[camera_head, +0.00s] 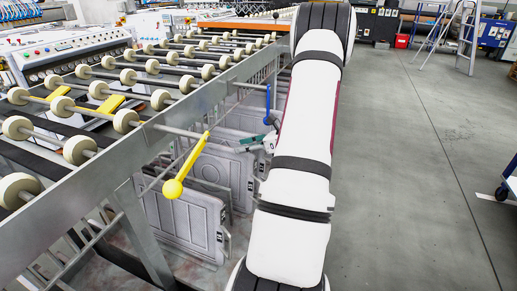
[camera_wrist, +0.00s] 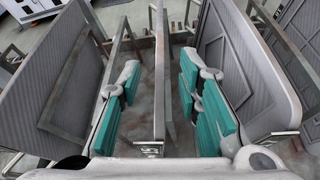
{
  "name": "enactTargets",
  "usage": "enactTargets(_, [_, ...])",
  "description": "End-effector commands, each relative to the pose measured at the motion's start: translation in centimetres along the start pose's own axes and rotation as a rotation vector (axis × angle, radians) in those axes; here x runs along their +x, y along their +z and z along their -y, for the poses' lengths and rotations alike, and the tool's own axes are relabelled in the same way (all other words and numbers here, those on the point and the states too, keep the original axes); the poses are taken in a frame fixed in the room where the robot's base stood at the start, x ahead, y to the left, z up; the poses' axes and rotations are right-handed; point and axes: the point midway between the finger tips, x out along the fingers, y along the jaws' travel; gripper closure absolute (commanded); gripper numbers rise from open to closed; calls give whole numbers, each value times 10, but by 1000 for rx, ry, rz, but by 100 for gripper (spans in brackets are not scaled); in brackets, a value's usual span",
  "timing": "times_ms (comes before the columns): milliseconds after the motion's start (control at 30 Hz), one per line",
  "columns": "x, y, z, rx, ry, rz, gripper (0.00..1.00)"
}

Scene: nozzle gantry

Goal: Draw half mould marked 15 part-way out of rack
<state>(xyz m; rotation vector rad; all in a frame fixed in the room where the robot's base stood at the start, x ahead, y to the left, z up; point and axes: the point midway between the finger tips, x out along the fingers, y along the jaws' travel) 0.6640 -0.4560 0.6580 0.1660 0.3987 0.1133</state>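Grey half moulds stand upright in the rack under the roller table in the head view: a near one (camera_head: 180,218), a middle one (camera_head: 218,170) and others behind. Small dark labels show on their edges, but I cannot read which is 15. My gripper (camera_head: 264,142) is beside the rack, partly hidden by my arm. In the wrist view my gripper (camera_wrist: 158,78) is open, its teal-padded fingers wide apart. One mould panel (camera_wrist: 45,85) is at the left, another (camera_wrist: 235,60) at the right. I see nothing gripped.
The roller table (camera_head: 165,110) runs above the rack. A yellow-knobbed lever (camera_head: 174,188) and a blue handle (camera_head: 268,104) stick out from its side. Rack bars (camera_wrist: 275,45) stand close to the fingers. The floor (camera_head: 410,190) right of my arm is clear.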

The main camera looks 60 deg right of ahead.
Motion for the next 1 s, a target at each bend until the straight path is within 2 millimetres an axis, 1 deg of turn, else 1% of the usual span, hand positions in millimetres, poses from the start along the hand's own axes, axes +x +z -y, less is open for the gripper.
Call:
enactTargets(33, [10,-2,0,-1,3,0,68])
enactTargets(100, [21,-2,0,0,2,0,68])
enactTargets(300, [42,-1,0,0,1,0,68])
enactTargets(467, [49,0,0,0,0,0,68])
enactTargets(733, [49,0,0,0,0,0,68])
enactTargets(767, [49,0,0,0,0,0,71])
enactTargets(800, [49,0,0,0,0,0,80])
enactTargets(900, [49,0,0,0,0,0,100])
enactTargets(1000, [49,0,0,0,0,0,100])
